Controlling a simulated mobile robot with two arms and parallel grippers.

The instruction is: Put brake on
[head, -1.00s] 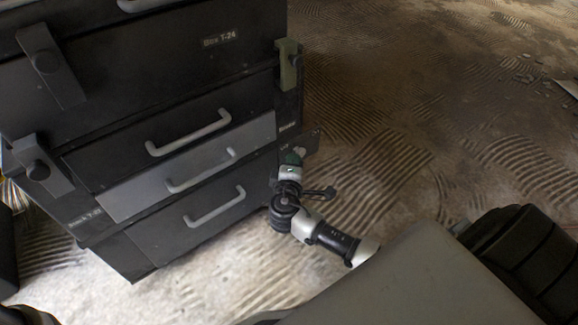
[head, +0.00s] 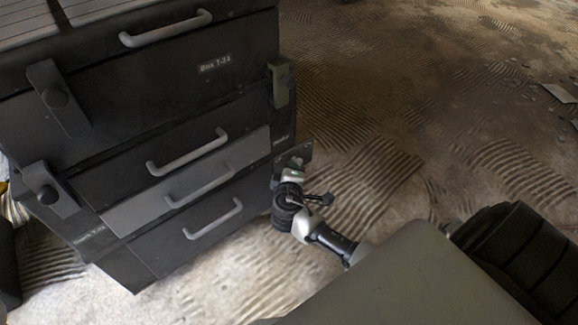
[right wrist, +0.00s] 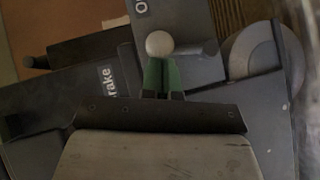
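In the right wrist view, a pale round knob (right wrist: 159,44) stands by a dark panel with a label reading "rake" (right wrist: 108,85), its first letter cut off or dark. The green fingertips of my right gripper (right wrist: 162,76) are close together, right at the knob. Whether they press on it is unclear. In the head view my right gripper (head: 291,175) is low at the right side of the dark box stack, by a small dark plate (head: 296,155). The knob cannot be made out there. My left gripper is not in view.
The dark box stack (head: 150,110) with grey handles fills the left of the head view. A green latch (head: 281,82) sits on its right edge. A round grey disc (right wrist: 254,52) is right of the knob. The rough ridged floor (head: 400,110) is mostly open.

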